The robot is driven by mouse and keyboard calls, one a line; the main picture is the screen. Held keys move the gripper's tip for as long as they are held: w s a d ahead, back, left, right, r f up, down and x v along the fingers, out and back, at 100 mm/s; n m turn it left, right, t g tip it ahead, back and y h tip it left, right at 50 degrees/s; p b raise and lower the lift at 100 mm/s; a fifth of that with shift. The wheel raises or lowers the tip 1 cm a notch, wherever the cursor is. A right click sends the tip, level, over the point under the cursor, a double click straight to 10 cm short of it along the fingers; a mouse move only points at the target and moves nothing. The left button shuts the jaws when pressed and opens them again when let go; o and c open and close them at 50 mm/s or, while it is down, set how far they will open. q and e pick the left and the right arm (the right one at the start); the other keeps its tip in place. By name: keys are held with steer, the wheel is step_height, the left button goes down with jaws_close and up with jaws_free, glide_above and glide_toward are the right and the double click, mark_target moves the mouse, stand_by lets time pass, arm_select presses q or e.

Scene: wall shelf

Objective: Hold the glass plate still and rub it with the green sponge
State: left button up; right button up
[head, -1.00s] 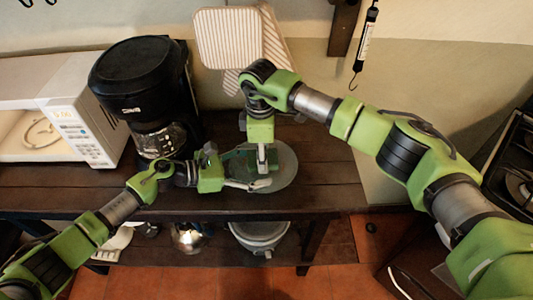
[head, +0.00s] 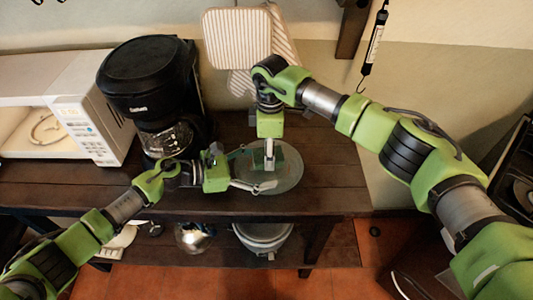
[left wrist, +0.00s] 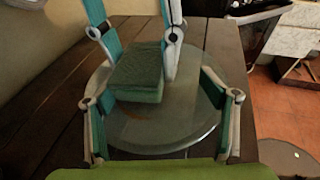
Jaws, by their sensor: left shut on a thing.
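A round glass plate (head: 290,172) lies on the dark wooden table, near its front edge; it is also in the left wrist view (left wrist: 168,132). A green sponge (left wrist: 138,78) lies on the plate's surface, towards one side in the left wrist view. It is small and partly hidden in the head view (head: 258,161). My right gripper (head: 269,155) reaches down from above, with its fingers closed on the sponge's two sides.
A black coffee maker (head: 150,80) and a white microwave (head: 85,115) stand to the left on the table (head: 335,185). Striped cloths (head: 238,38) hang on the wall behind. The table right of the plate is clear. A pot (head: 262,236) sits on the lower shelf.

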mark_target(258, 156)
steer(key=shift+s+a+r, duration=0.15)
steer(key=shift+s+a, duration=0.1)
steer(key=shift+a, duration=0.55)
steer(key=shift+s+a+r, duration=0.1)
steer(key=shift+s+a, duration=0.1)
steer(key=shift+a, duration=0.55)
steer(key=shift+c, duration=0.3)
steer(key=shift+r, duration=0.1)
steer(key=shift+t, duration=0.3)
steer(key=shift+w+d+r, duration=0.1)
steer(key=shift+r, duration=1.1)
steer(key=shift+w+r, duration=0.1)
steer(key=shift+r, duration=1.4)
steer(key=shift+s+d+r, duration=0.1)
steer(key=shift+s+r, duration=0.05)
steer(key=shift+s+d, duration=0.1)
